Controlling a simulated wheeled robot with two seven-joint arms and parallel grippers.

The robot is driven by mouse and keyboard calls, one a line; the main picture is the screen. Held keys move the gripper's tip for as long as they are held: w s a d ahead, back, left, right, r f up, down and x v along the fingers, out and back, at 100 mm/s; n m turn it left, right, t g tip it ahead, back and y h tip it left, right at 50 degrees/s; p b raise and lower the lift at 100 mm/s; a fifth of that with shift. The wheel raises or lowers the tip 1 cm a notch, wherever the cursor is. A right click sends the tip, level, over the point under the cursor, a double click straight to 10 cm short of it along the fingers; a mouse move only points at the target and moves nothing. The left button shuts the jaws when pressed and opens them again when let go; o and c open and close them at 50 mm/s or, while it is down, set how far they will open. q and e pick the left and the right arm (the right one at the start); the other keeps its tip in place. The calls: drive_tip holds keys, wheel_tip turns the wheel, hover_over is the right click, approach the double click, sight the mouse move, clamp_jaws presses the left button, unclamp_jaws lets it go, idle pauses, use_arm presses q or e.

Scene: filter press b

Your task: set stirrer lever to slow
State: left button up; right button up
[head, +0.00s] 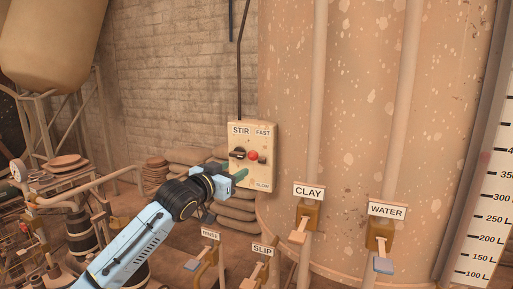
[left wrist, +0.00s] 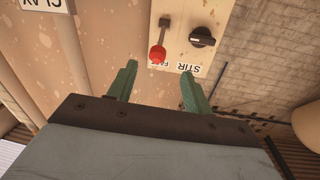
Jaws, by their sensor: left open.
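The stirrer box (head: 245,172) is a cream panel marked STIR, with FAST at its upper right and SLOW at its lower right. Its lever has a red knob (head: 253,155); in the wrist view the red knob (left wrist: 157,56) sits on a thin rod and overlaps the FAST label. A black rotary switch (head: 237,153) is beside it. My left gripper (head: 241,174) is in front of the panel's lower part. In the wrist view its green fingers (left wrist: 159,69) are open and empty, with the knob ahead of the gap, seemingly apart from both fingers. My right gripper is not in view.
CLAY (head: 308,191) and WATER (head: 387,210) levers stand to the right on pipes before the big tank (head: 370,110). SLIP (head: 262,250) and another labelled lever are below. Stacked sacks (head: 232,213) lie behind my arm. A scale board (head: 490,210) is at far right.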

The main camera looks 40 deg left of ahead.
sight(257, 154)
use_arm(q)
drive_tip(key=w+p, duration=0.1)
drive_tip(key=w, duration=0.2)
drive_tip(key=w+a+p, duration=0.1)
drive_tip(key=w, duration=0.3)
drive_tip(key=w+r+p, duration=0.1)
drive_tip(key=w, duration=0.3)
drive_tip(key=shift+a+r, duration=0.1)
drive_tip(key=shift+a, duration=0.3)
drive_tip(key=shift+w+a, duration=0.15)
drive_tip(key=shift+w, duration=0.85)
clamp_jaws()
